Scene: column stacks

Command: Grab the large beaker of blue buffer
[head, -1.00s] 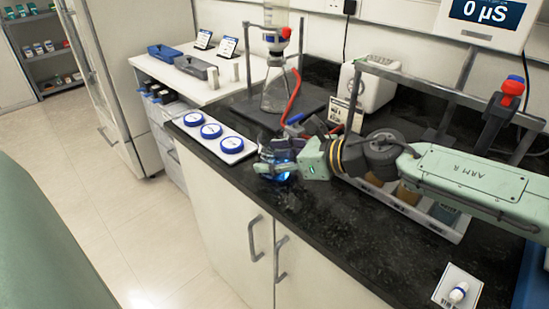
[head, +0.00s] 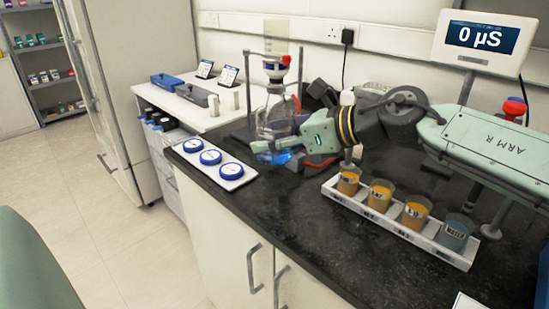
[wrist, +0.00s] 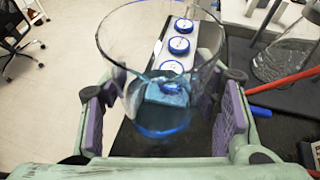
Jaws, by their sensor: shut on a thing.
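The large beaker of blue buffer (head: 275,157) is clear glass with a shallow layer of blue liquid at its bottom. My gripper (head: 290,145) is shut on it. In the wrist view the beaker (wrist: 163,120) stands between the two purple-padded fingers of my gripper (wrist: 165,118), its wide rim toward the camera. The head view shows it near the glass column stand, and I cannot tell how far its base is above the bench.
A white strip with several blue-ringed discs (head: 211,158) lies to the left. A white rack (head: 400,229) with several small labelled beakers stands at the right. A column stand (head: 275,67) is behind the gripper. The black bench front (head: 330,260) is clear.

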